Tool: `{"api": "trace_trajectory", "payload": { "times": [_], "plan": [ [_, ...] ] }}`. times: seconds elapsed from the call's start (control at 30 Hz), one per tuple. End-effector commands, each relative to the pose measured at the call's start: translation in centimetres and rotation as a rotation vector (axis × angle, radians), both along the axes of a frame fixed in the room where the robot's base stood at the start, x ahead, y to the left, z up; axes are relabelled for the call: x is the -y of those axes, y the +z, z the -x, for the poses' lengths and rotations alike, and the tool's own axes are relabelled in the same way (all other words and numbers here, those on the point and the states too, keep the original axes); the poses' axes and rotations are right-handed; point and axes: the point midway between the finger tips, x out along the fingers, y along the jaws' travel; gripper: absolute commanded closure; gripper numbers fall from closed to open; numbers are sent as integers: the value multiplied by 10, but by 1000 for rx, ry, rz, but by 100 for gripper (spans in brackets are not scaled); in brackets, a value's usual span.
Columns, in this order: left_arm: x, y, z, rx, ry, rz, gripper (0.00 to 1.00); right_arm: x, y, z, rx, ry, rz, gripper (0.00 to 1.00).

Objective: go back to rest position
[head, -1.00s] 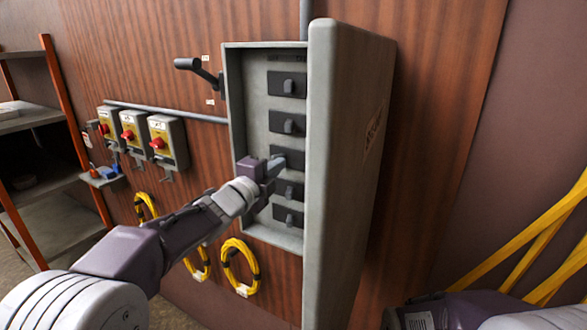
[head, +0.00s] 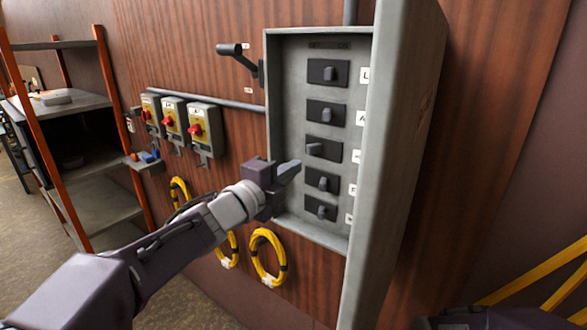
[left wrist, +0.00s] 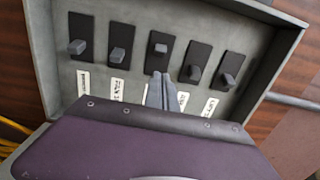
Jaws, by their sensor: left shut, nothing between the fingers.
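My left gripper (head: 290,170) is shut and empty, in front of the left part of the open grey switch box (head: 290,120). The left arm reaches in from the lower left. My right gripper is not in view.
The box's thick grey door (head: 400,150) stands open on the right. A black lever (head: 232,50) is at upper left. Red-knobbed switches (head: 203,130), yellow cable coils (head: 268,257) and an orange-framed shelf (head: 70,150) are to the left. Yellow bars (head: 545,275) show at lower right.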

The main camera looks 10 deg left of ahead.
Motion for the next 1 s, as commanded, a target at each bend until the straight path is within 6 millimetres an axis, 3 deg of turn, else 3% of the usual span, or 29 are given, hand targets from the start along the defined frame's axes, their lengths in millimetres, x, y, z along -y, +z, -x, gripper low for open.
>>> {"api": "trace_trajectory", "payload": {
  "times": [0.07, 0.13, 0.17, 0.27, 0.3, 0.37, 0.4, 0.53, 0.6, 0.73, 0.83, 1.0],
  "plan": [
    [0, -10, -3, -21, 0, -1, 100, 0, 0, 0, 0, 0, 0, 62],
    [-5, -40, -5, -97, 24, 32, 100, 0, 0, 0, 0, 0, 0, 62],
    [-12, -58, -7, -154, 59, 63, 100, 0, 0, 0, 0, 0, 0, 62],
    [-48, -138, -3, -423, 252, 221, 100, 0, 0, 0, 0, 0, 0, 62],
    [-63, -172, 6, -543, 346, 296, 100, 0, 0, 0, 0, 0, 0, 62],
    [-83, -222, 27, -717, 494, 409, 100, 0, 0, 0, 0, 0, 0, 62],
    [-94, -252, 46, -830, 597, 483, 100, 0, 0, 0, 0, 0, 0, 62],
    [-114, -331, 126, -1160, 944, 712, 100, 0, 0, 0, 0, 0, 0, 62],
    [-115, -356, 168, -1295, 1118, 818, 100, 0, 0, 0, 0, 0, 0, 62],
    [-110, -376, 223, -1452, 1371, 967, 100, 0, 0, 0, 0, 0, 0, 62],
    [-107, -378, 240, -1495, 1479, 1030, 100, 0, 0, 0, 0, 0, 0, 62],
    [-108, -378, 240, -1490, 1489, 1044, 100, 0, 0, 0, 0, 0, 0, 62]
  ]
}}
